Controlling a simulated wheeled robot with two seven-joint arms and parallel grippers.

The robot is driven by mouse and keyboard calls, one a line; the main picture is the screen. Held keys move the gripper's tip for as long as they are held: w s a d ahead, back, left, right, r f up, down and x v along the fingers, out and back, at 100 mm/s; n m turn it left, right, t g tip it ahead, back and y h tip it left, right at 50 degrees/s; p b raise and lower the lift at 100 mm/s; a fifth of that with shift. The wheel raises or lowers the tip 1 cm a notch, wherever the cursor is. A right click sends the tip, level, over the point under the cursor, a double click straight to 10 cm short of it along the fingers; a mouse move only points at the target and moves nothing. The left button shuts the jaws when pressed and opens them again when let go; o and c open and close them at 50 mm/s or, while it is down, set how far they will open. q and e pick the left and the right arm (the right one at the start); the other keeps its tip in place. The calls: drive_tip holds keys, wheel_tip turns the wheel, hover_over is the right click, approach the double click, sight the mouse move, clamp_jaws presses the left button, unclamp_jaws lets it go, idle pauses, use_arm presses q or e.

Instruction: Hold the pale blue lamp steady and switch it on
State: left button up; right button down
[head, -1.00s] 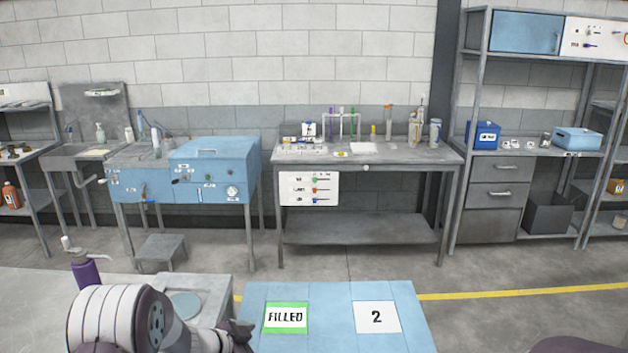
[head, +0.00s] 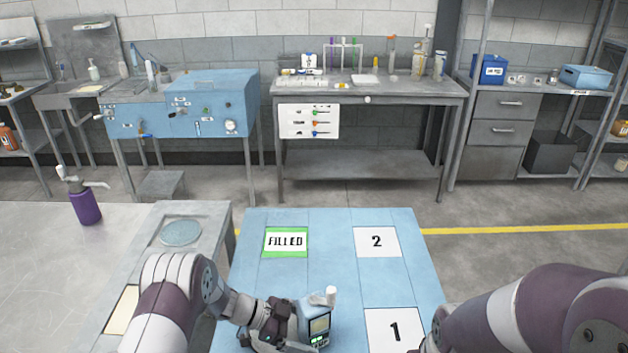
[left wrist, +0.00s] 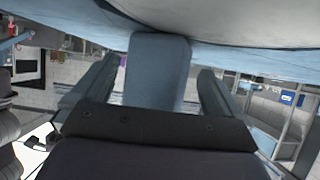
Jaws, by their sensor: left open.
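A small pale blue device (head: 317,308) stands on the blue table at its near edge. It has a dark screen (head: 319,325), small green marks below it and a white knob-like part (head: 331,296) on top. I cannot tell for certain that it is the lamp. My left gripper (head: 287,328) is open beside it, reaching in from the left. In the left wrist view a pale blue body (left wrist: 157,75) stands between the two open fingers, with gaps on both sides. My right arm shows at the lower right, but its gripper is out of view.
The blue table (head: 335,238) carries a green-edged FILLED card (head: 286,241), a card marked 2 (head: 377,242) and a card marked 1 (head: 393,328). A purple pump bottle (head: 86,207) stands on the grey bench at left. The table's middle is clear.

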use_arm(q)
drive_tip(key=shift+d+f, duration=0.25)
drive_tip(key=shift+d, duration=0.2)
drive_tip(key=shift+c, duration=0.3)
drive_tip(key=c, duration=0.8)
idle(0.9)
